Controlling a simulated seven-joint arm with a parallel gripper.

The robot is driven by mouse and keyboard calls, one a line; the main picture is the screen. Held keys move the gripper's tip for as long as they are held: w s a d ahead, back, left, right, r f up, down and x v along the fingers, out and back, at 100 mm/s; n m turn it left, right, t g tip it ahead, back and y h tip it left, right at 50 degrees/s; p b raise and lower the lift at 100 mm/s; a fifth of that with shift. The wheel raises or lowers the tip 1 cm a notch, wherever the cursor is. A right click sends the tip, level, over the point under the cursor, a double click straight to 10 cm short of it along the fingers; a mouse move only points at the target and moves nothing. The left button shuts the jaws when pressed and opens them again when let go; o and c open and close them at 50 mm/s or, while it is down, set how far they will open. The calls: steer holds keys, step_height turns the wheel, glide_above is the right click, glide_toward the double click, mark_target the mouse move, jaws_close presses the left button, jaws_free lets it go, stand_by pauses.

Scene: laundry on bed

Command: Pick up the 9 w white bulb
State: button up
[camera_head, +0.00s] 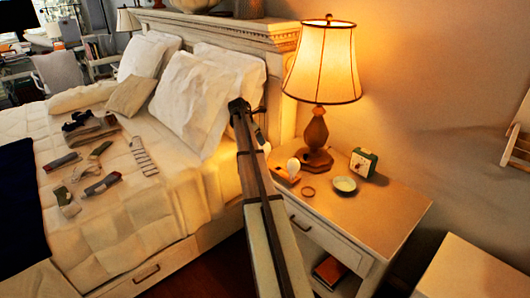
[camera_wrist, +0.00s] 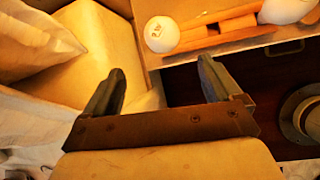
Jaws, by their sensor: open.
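A white bulb (camera_wrist: 161,34) with small printed markings that seem to read "9 W" lies at the nightstand edge in the wrist view. A second white bulb (camera_wrist: 284,9) is at the top right, beside an orange piece. In the head view one white bulb (camera_head: 294,167) rests on the nightstand, and another small white shape (camera_head: 267,148) shows just right of my arm. My gripper (camera_wrist: 158,82) is open and empty, with its fingertips apart from the printed bulb. In the head view my gripper (camera_head: 243,108) is above the gap between bed and nightstand.
The nightstand (camera_head: 385,212) holds a lit lamp (camera_head: 318,80), a small dish (camera_head: 344,184), a ring (camera_head: 308,191) and a green clock (camera_head: 363,162). A book (camera_head: 330,271) lies in its lower shelf. The bed (camera_head: 140,225) holds pillows and folded laundry (camera_head: 90,130).

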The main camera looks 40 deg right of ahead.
mark_target(266, 150)
steer(key=d+f+n, duration=0.1)
steer(key=f, duration=0.1)
steer(key=d+f+n, duration=0.1)
steer(key=d+f, duration=0.1)
steer(key=f, duration=0.1)
steer(key=d+f+n, duration=0.1)
steer(key=f, duration=0.1)
steer(key=shift+w+d+f, duration=0.15)
steer(key=shift+w+f, duration=0.1)
steer(key=shift+w, duration=0.15)
steer(key=shift+s+d+x, duration=0.15)
steer(key=shift+d+x, duration=0.05)
steer(key=shift+x, duration=1.1)
steer(key=shift+s+d+x, duration=0.1)
steer(key=shift+d+x, duration=0.1)
steer(key=shift+x, duration=1.1)
steer(key=shift+r, duration=0.2)
steer(key=shift+c, duration=0.5)
steer(key=c, duration=1)
